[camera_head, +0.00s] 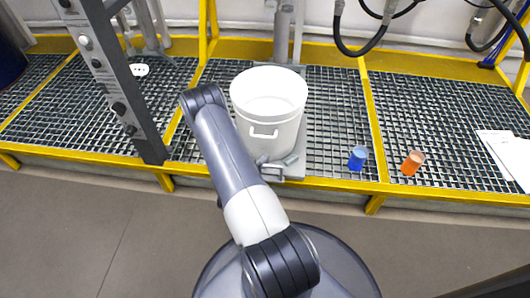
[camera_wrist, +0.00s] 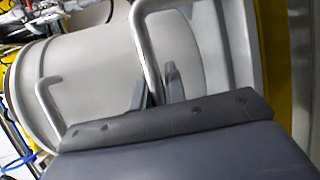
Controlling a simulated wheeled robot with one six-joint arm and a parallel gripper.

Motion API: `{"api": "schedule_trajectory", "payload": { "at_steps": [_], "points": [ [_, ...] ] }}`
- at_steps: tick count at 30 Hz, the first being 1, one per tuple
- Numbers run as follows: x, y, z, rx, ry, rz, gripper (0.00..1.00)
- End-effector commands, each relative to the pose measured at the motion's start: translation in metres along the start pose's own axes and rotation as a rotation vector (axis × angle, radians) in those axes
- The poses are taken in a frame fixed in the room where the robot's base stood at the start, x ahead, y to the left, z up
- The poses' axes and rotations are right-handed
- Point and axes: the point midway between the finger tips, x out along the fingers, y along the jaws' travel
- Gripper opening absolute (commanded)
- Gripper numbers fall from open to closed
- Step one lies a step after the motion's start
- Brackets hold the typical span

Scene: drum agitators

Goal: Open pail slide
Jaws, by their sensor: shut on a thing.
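The white pail (camera_head: 268,105) stands upright and open on the pail slide (camera_head: 297,171), a grey plate at the front edge of the grated platform. The slide's metal handle (camera_wrist: 148,50) shows as a bent bar in the wrist view, with the pail's side behind it. My gripper (camera_wrist: 157,88) is shut on this bar, one dark finger on each side. In the head view my gripper (camera_head: 275,163) is small and partly hidden by my arm, low in front of the pail. The pail's own side handle (camera_wrist: 48,105) is apart from my fingers.
A blue cup (camera_head: 358,158) and an orange cup (camera_head: 413,163) stand on the grating to the right. White papers (camera_head: 508,152) lie at the far right. A grey control post (camera_head: 115,80) rises left of my arm. The floor (camera_head: 80,225) before the yellow edge is clear.

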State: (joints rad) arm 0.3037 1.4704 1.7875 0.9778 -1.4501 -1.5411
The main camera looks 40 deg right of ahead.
Motion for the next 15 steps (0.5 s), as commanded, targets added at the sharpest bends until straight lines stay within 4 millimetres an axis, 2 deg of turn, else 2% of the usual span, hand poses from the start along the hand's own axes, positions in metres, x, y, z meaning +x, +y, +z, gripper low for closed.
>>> {"api": "schedule_trajectory", "payload": {
  "at_steps": [6, 15],
  "points": [
    [-0.014, -0.004, 0.005, -0.001, 0.003, -0.001, 0.0],
    [-0.016, -0.004, 0.006, 0.001, 0.002, 0.0, 0.0]
  ]
}}
